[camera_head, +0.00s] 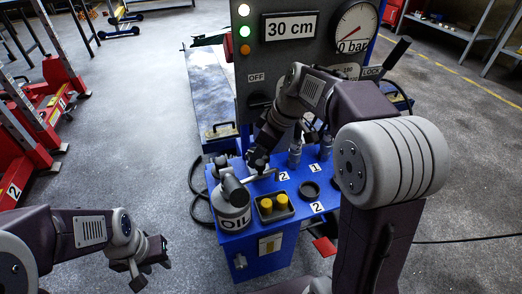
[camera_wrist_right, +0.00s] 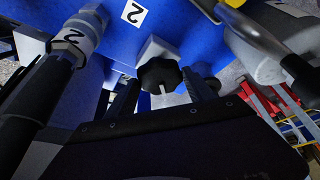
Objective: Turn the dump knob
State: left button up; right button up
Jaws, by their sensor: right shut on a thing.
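The dump knob (camera_wrist_right: 160,75) is a black, lobed knob with a pale mark on its face, on a grey block on top of the blue cabinet (camera_head: 253,253). In the right wrist view it sits between the two dark fingers of my right gripper (camera_wrist_right: 163,92), which is shut on it. In the head view my right gripper (camera_head: 258,158) reaches down to the cabinet's left back part, and the knob is mostly covered there. My left gripper (camera_head: 148,270) is open and empty over the floor at the lower left, apart from the cabinet.
A grey oil can (camera_head: 233,208) and a tray with yellow caps (camera_head: 274,207) stand close in front. Hose couplings (camera_head: 295,155) marked 1 and 2 stand to the right. The panel behind has a 30 cm display (camera_head: 290,26) and a gauge (camera_head: 356,26) reading 0 bar.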

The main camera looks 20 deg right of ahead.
jog(key=shift+m, duration=0.3)
jog(key=shift+s+a+r+m+t+h+p, duration=0.15)
jog(key=shift+m+t+h+p, duration=0.2)
jog(key=shift+m+p, duration=0.6)
jog(key=m+h+p, duration=0.1)
jog(key=m+p, duration=0.1)
jog(key=shift+a+r+m, duration=0.1)
jog(key=shift+m, duration=0.25)
jog(key=m+h+p, duration=0.1)
jog(key=m+p, duration=0.1)
jog(key=shift+a+m+t, duration=0.1)
jog(key=shift+m+t, duration=0.2)
jog(key=shift+t, duration=0.05)
jog(key=shift+f+m+h+p, duration=0.2)
jog(key=shift+m+h+p, duration=0.05)
jog(key=shift+m+p, duration=0.45)
